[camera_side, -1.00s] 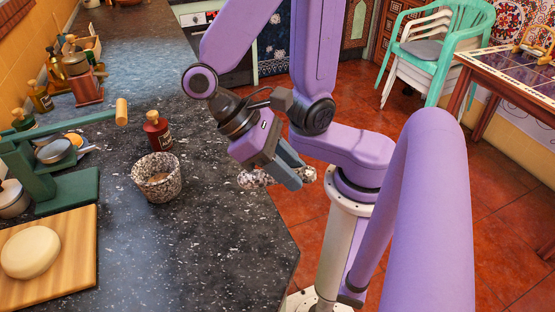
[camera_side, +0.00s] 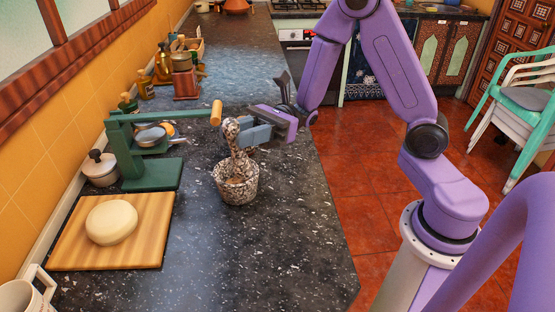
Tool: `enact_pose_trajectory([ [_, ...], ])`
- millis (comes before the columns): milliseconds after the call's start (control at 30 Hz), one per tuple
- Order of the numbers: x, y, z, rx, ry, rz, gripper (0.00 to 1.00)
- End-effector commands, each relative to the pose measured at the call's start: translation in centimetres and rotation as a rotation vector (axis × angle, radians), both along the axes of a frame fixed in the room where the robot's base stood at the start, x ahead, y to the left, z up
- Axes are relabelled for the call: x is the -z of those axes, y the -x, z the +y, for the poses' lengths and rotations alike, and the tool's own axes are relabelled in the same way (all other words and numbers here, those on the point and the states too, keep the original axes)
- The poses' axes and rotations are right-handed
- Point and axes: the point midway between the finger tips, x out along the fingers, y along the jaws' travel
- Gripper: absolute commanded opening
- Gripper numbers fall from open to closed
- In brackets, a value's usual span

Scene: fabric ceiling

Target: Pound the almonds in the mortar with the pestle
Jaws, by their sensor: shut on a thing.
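The speckled stone mortar (camera_side: 237,188) stands upright on the dark counter. The speckled pestle (camera_side: 240,152) is nearly upright, with its lower end inside the mortar's mouth and its rounded top above the rim. My gripper (camera_side: 240,137) comes in from the right and is shut on the upper part of the pestle. A brownish content shows in the mortar, but the almonds are too small to make out. Whether the pestle touches the bottom is hidden.
A green press (camera_side: 140,150) with a wooden-ended handle stands close left of the mortar, its handle (camera_side: 216,113) near my gripper. A wooden board (camera_side: 75,235) holds a pale round loaf or cheese (camera_side: 112,222). The counter in front of the mortar is clear.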

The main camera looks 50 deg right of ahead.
Motion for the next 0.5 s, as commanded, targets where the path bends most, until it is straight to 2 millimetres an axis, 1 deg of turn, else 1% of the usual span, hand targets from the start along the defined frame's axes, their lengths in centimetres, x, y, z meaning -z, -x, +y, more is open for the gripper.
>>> enact_pose_trajectory([
  [33,0.4,-1.7,-1.1,0.083,-0.034,0.004,0.0],
  [100,0.8,-3.7,-2.6,0.187,-0.079,-0.003,0.0],
  [200,1.2,-5.9,-4.4,0.303,-0.125,-0.02,0.0],
  [333,1.6,-7.5,-6.1,0.397,-0.159,-0.035,0.0],
  [500,2.0,-8.2,-6.9,0.44,-0.175,-0.043,0.0],
])
